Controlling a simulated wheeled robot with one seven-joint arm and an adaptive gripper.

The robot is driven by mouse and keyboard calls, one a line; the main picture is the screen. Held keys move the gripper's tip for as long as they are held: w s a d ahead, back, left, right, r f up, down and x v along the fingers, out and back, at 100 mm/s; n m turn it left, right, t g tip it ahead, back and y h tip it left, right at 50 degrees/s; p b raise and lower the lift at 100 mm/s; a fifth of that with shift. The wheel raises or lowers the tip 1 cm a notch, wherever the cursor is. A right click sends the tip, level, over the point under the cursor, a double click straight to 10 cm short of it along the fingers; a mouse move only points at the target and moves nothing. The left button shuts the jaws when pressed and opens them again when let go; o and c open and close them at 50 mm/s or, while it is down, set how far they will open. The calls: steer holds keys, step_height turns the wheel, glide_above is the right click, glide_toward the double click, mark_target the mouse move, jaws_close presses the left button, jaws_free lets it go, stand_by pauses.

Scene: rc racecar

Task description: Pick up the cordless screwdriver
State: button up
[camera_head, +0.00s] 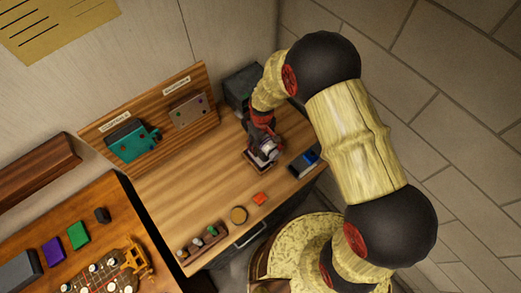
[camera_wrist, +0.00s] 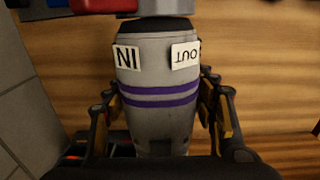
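A grey, rounded cylindrical tool with two purple bands and labels reading IN and OUT (camera_wrist: 158,122) fills the middle of the wrist view. It appears to be the cordless screwdriver. In the head view it shows as a small pale shape (camera_head: 268,151) at the workbench's right part, partly hidden by my gripper (camera_head: 262,137). In the wrist view my gripper (camera_wrist: 160,108) has one finger on each side of the tool. The fingers are spread, with a narrow gap visible on the right side. Contact on the left side is unclear.
The wooden workbench (camera_head: 190,190) has a dark blue box (camera_head: 303,164) just right of the tool. An orange piece (camera_head: 260,198), a round disc (camera_head: 239,215) and a small rack (camera_head: 203,242) lie nearer the front. A dark grey box (camera_head: 242,86) stands behind.

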steer(key=c, duration=1.4)
jaws_close()
